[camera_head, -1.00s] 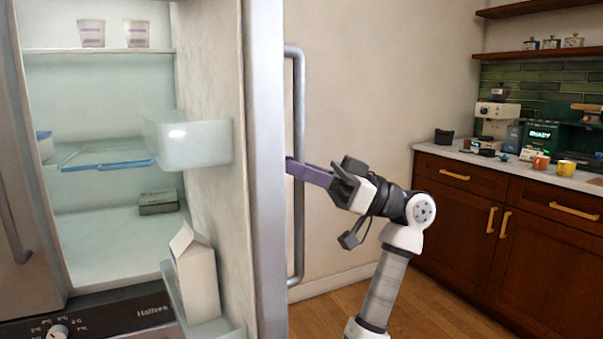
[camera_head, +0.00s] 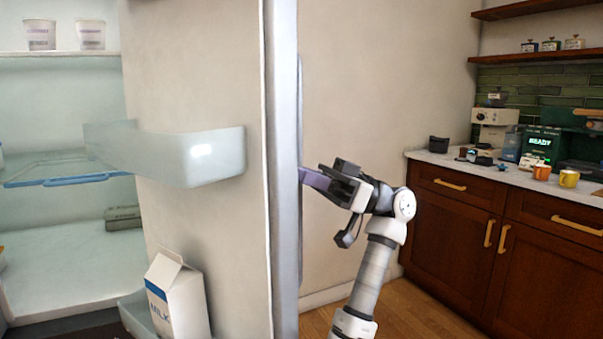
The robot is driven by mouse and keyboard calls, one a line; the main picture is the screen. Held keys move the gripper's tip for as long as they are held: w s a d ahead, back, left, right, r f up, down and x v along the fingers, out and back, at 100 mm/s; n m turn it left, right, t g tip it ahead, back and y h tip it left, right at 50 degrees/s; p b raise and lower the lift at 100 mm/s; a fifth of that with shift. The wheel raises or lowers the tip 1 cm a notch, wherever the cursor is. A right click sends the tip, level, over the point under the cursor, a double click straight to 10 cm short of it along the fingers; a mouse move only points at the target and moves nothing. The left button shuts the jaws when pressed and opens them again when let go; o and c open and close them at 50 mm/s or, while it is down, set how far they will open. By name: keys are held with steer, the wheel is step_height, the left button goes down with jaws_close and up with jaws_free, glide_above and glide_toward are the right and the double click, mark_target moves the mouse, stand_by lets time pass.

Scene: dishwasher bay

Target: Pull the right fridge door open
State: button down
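The right fridge door (camera_head: 284,130) stands swung open, its edge toward me and its shelved inner face (camera_head: 200,70) in view at the left. Its long vertical handle (camera_head: 301,90) shows as a thin strip beside the door's edge, mostly hidden by it. My gripper (camera_head: 305,178) is at the handle about mid-height, coming from the right. Its purple fingers reach the handle, and their tips are hidden by the door's edge. The gap between the fingers cannot be made out.
A clear door bin (camera_head: 215,158) and a milk carton (camera_head: 178,300) in a lower bin ride on the door. Fridge shelves with two cups (camera_head: 90,34) are at the left. Wooden cabinets (camera_head: 455,225) with a counter stand at the right. Bare floor (camera_head: 400,315) lies between.

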steer(key=shift+w+a, duration=0.15)
steer(key=shift+w, duration=0.15)
steer(key=c, duration=1.4)
jaws_free()
steer(key=shift+a, duration=0.15)
steer(key=shift+o, duration=0.2)
steer(key=shift+d, duration=0.2)
steer(key=shift+d+f, duration=0.1)
steer(key=v, duration=1.3)
steer(key=shift+w+d+b, duration=0.2)
steer(key=shift+w+b, duration=0.05)
steer(key=shift+b, duration=0.05)
